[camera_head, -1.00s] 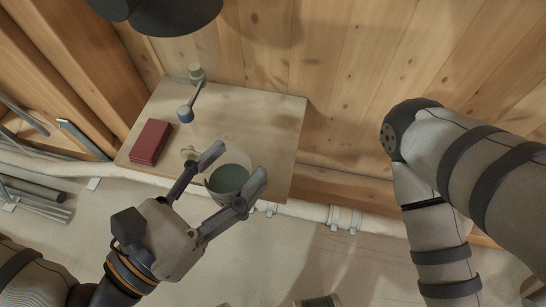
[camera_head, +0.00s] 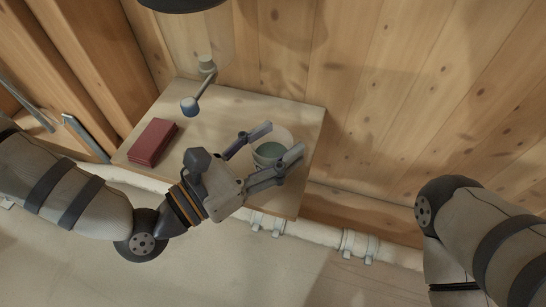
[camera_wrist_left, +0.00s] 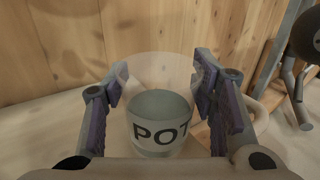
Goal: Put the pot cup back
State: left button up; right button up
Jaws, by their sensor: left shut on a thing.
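The pot cup (camera_head: 268,152) is a pale, see-through cup with grey-green contents. In the left wrist view the pot cup (camera_wrist_left: 160,125) stands upright between the fingers, with "POT" in black letters facing me. My left gripper (camera_head: 282,141) is shut on the cup, a finger on each side. The cup is over the right part of the light wooden board (camera_head: 230,108); I cannot tell whether its base touches the board. My right gripper is out of view; only part of my right arm shows.
A dark red block (camera_head: 152,141) lies on the board's left side. A crank with a blue-grey knob (camera_head: 189,106) rises behind it. A dark round part (camera_head: 182,4) hangs at the top. A wooden wall (camera_head: 370,100) closes the back, and a white pipe (camera_head: 320,235) runs along the front.

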pick_arm(q)
notch_tip(320, 180, down, 3)
jog(key=shift+w+f+b, duration=0.1)
jog(key=shift+f+b, duration=0.1)
jog(key=shift+b, duration=0.2)
jog(key=shift+f, duration=0.2)
jog(key=o, duration=1)
